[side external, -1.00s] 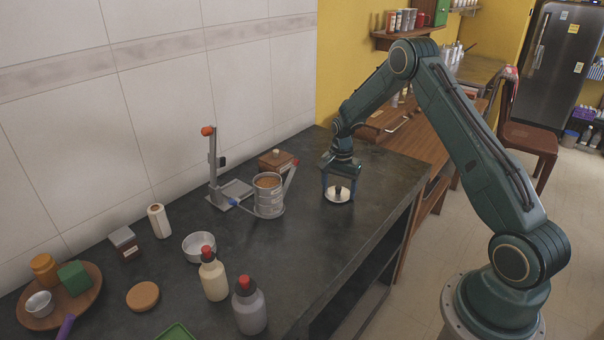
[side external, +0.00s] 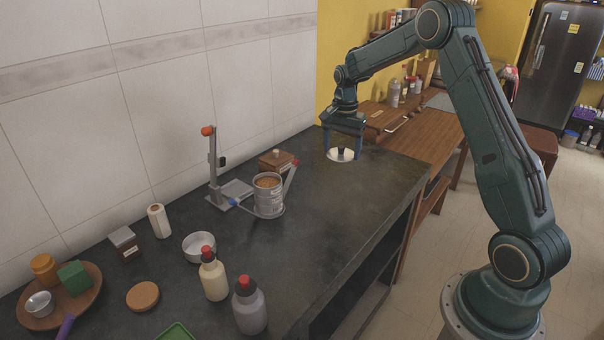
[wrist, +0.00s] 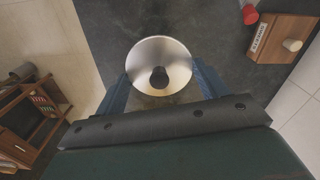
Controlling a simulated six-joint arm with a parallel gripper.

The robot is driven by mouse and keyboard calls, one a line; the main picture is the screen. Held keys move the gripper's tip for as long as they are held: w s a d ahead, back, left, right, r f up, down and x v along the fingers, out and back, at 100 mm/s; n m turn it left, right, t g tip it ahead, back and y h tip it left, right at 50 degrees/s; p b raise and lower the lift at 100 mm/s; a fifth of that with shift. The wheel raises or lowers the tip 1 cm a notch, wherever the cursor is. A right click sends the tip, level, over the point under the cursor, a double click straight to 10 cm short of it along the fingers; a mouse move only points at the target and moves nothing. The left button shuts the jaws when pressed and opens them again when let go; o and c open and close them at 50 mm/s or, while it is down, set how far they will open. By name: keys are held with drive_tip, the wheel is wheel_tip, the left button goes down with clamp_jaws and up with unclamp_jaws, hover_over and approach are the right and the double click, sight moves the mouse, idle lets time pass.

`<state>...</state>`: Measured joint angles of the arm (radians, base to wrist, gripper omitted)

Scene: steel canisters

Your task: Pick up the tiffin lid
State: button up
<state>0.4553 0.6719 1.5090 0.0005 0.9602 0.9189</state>
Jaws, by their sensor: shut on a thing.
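The tiffin lid (side external: 335,156) is a shiny round steel disc with a dark knob. It sits between the blue fingers of my gripper (side external: 343,150), near the far end of the dark counter. In the wrist view, the lid (wrist: 160,52) lies level with its knob towards the camera, and my gripper's fingers (wrist: 160,80) are at its two sides, shut on it. The exact gap between the lid and the counter is hard to tell. A steel canister (side external: 268,198) with brown contents stands to the lid's left.
The dark counter (side external: 330,215) is clear right of the canister. A clamp stand (side external: 213,165) and a small wooden box (side external: 276,158) stand near the canister. A steel bowl (side external: 199,247) and two bottles (side external: 213,275) are nearer the camera. A wooden table (side external: 430,132) adjoins the far end.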

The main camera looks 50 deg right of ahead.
sight(341, 146)
drive_tip(key=shift+r, duration=3)
drive_tip(key=shift+a, duration=0.1)
drive_tip(key=w+a+f, duration=0.1)
drive_tip(key=w+a, duration=0.5)
drive_tip(key=a, duration=0.2)
drive_tip(key=w+a+f, duration=0.2)
drive_tip(key=w+a, duration=0.4)
drive_tip(key=a, duration=0.3)
drive_tip(key=shift+a+f, duration=0.25)
drive_tip(key=shift+a, duration=0.05)
drive_tip(key=shift+f, duration=0.15)
drive_tip(key=shift+f, duration=2.6)
drive_tip(key=shift+f, duration=0.65)
